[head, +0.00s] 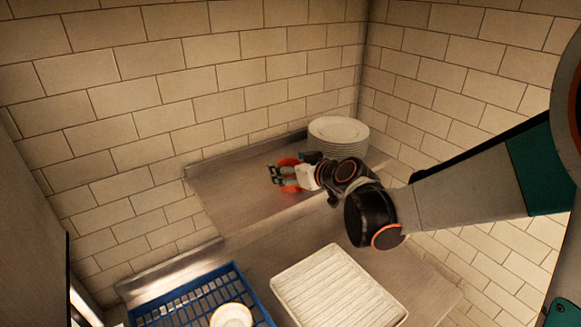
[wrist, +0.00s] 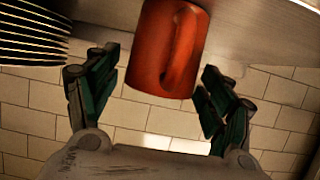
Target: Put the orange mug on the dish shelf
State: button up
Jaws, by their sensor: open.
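The orange mug (head: 288,161) is at the metal dish shelf (head: 232,195), left of a plate stack, partly hidden behind my gripper. In the wrist view the mug (wrist: 160,45) is large at the top centre, its handle facing the camera and its upper end cut off by the frame. The picture seems inverted there, and the mug looks upright against the shelf surface (wrist: 255,35). My gripper (head: 275,177) is open, with a finger on either side of the mug. In the wrist view the fingers (wrist: 158,72) show gaps to both sides of it. The mug's base contact is hidden.
A stack of white plates (head: 338,132) stands at the shelf's back right; its rims also show in the wrist view (wrist: 30,35). Below are a white ribbed tray (head: 338,285) and a blue rack (head: 185,300) holding a pale dish (head: 232,315). Tiled walls close the corner. The shelf's left part is clear.

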jog(key=shift+r, duration=0.15)
jog(key=shift+s+d+r, duration=0.1)
jog(key=shift+s, duration=0.05)
jog(key=v, duration=1.2)
jog(key=s+d+f+m+g+h, duration=0.1)
jog(key=s+d+m+h, duration=0.1)
jog(key=s+d, duration=0.2)
jog(key=s+d+f+m+g+h, duration=0.1)
jog(key=s+d+f+m+h, duration=0.1)
jog(key=s, duration=0.8)
jog(key=s+d+f+m+g+h, duration=0.1)
jog(key=s+d+m+g+h, duration=0.1)
jog(key=s+d, duration=0.5)
jog(key=shift+s+f+m+h, duration=0.25)
jog(key=shift+m+h, duration=0.25)
jog(key=shift+h, duration=0.3)
